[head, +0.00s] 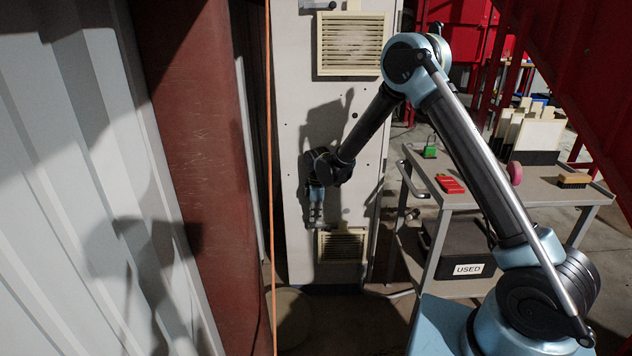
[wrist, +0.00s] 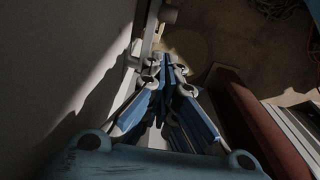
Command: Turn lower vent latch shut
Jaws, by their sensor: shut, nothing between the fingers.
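The lower vent (head: 341,246) is a cream louvred panel low on the pale grey cabinet. My gripper (head: 316,218) points down just above and left of it, close to the cabinet face. In the wrist view my gripper (wrist: 166,62) has its blue fingers closed together with nothing between them. A grey lever-like part, apparently the lower latch (wrist: 150,35), stands just beyond and left of the fingertips. Whether they touch it I cannot tell. In the head view my gripper largely hides the latch, so its turn angle is unclear.
An upper vent (head: 352,43) sits higher on the cabinet. An orange cable (head: 270,180) hangs left of it, beside a rusty red column (head: 195,160). A grey cart (head: 480,195) with a red item, brush and black "USED" bin (head: 458,250) stands right.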

